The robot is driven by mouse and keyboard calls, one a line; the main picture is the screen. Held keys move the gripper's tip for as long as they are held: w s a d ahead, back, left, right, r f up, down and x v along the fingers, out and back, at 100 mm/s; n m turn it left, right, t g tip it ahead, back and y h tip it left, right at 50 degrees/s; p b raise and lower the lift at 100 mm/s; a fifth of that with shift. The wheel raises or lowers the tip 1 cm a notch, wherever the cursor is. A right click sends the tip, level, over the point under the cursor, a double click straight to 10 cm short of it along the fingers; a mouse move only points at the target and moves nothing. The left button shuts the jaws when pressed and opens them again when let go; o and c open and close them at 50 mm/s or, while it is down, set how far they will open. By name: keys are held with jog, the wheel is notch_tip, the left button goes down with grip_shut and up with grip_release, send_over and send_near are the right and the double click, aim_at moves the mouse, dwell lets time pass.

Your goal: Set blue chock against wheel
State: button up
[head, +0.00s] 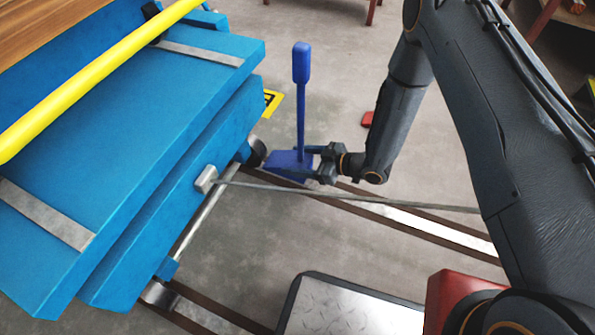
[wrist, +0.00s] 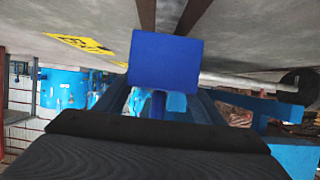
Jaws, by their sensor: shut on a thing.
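The blue chock (head: 288,166) has a wedge-shaped foot and a tall upright handle with a thick blue grip on top. My gripper (head: 312,163) is shut on the lower part of the handle, just above the foot. The dark wheel (head: 257,152) of the blue cart shows just left of the chock, partly hidden by the cart. The chock is close to the wheel; I cannot tell whether they touch. In the wrist view the chock's flat blue face (wrist: 165,62) is ahead, and a dark round wheel (wrist: 299,86) shows at the right edge.
The blue cart (head: 160,110) with a yellow rail (head: 95,80) fills the left. Floor rails (head: 410,217) run under the chock. A thin grey rod (head: 350,196) crosses in front of it. A metal tread plate (head: 350,310) lies nearer.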

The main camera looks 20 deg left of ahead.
jog(key=shift+w+f+b, duration=0.1)
jog(key=shift+f+b, duration=1.05)
jog(key=shift+f, duration=1.35)
jog(key=o, duration=2)
jog(key=shift+f, duration=0.15)
